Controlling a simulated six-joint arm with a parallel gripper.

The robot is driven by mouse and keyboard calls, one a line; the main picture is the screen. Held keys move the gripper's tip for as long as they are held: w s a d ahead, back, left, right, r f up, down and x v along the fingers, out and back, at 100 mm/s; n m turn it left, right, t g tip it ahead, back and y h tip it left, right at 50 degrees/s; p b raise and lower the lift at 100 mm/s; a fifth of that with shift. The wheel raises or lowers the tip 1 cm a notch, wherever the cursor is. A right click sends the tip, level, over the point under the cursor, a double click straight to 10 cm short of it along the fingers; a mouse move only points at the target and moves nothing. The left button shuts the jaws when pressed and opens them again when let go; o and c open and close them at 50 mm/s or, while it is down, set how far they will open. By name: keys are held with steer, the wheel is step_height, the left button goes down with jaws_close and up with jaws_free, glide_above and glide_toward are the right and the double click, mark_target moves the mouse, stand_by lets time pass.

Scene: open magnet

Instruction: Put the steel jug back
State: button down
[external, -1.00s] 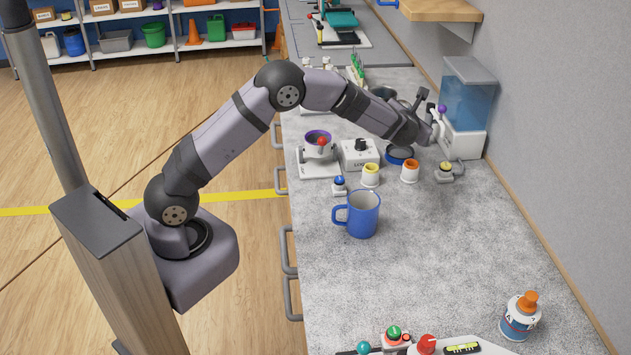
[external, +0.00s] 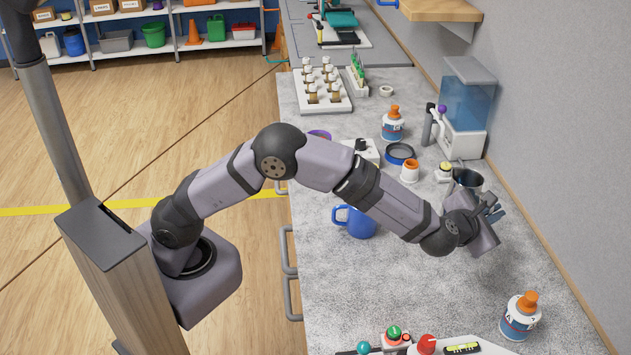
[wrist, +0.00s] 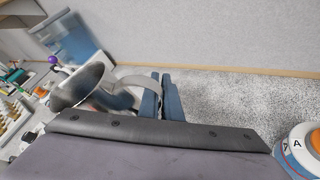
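The steel jug (external: 466,181) is at the right side of the counter, near the wall. My gripper (external: 494,212) is shut on its handle. In the wrist view the jug (wrist: 84,84) is left of the two blue fingers (wrist: 157,92), and its curved handle runs to them. The jug's mouth shows; its lower part is hidden by my wrist in both views. The jug seems held above the counter, but the gap is hard to judge.
A blue mug (external: 357,222) stands behind my forearm. A water dispenser (external: 466,105) is against the wall, behind the jug. An orange-capped bottle (external: 520,318) stands at front right. Counter between jug and bottle is clear.

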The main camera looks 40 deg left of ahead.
steer(key=shift+s+d+f, duration=0.1)
steer(key=shift+s+d, duration=0.25)
steer(key=shift+s, duration=0.05)
steer(key=shift+f+p, duration=0.8)
steer(key=shift+f, duration=4.1)
steer(key=c, duration=2)
jaws_free()
steer(key=shift+f, duration=0.1)
steer(key=b+v, duration=0.2)
steer(key=v, duration=1)
steer(key=shift+a, duration=0.1)
